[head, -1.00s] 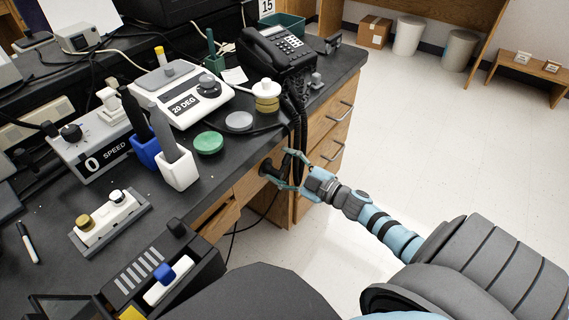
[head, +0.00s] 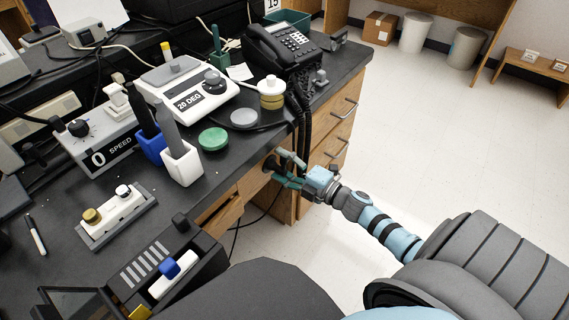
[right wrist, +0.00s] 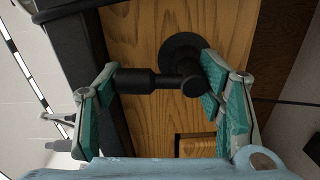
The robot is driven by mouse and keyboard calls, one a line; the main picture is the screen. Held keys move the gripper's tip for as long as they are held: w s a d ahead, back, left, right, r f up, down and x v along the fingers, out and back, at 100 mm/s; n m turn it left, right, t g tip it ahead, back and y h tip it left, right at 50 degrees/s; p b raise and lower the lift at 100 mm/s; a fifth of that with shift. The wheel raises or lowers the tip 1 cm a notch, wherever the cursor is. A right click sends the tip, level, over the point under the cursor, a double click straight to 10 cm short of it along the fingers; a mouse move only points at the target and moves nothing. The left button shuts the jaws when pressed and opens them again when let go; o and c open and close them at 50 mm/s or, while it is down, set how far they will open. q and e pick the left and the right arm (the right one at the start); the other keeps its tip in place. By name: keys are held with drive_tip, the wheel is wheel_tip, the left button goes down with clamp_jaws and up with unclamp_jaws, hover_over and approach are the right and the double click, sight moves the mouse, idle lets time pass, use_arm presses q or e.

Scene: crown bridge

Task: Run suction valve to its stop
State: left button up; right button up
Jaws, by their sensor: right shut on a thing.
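The suction valve (right wrist: 183,52) is a black round mount with a short stem and a black crosswise handle (right wrist: 138,82), fixed to a wooden cabinet face. In the head view the valve (head: 269,169) is small and partly hidden by the fingers. My right gripper (head: 288,171) is at the valve, its teal-padded fingers on either side of the handle. In the right wrist view the gripper (right wrist: 160,105) spans the handle lengthwise, one finger at its left end and one by the hub at right. My left gripper is not in view.
The black bench top (head: 130,195) overhangs beside the valve. On it stand a white hotplate (head: 190,90), a telephone (head: 282,45), a white holder (head: 181,165) and a green disc (head: 213,139). Wooden drawers (head: 335,140) and hanging cables (head: 299,115) are close by. The floor at right is open.

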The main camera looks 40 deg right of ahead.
drive_tip(key=shift+a, duration=0.1)
idle(0.4)
drive_tip(key=o, duration=1.1)
drive_tip(key=shift+o, duration=0.2)
drive_tip(key=v, duration=1.2)
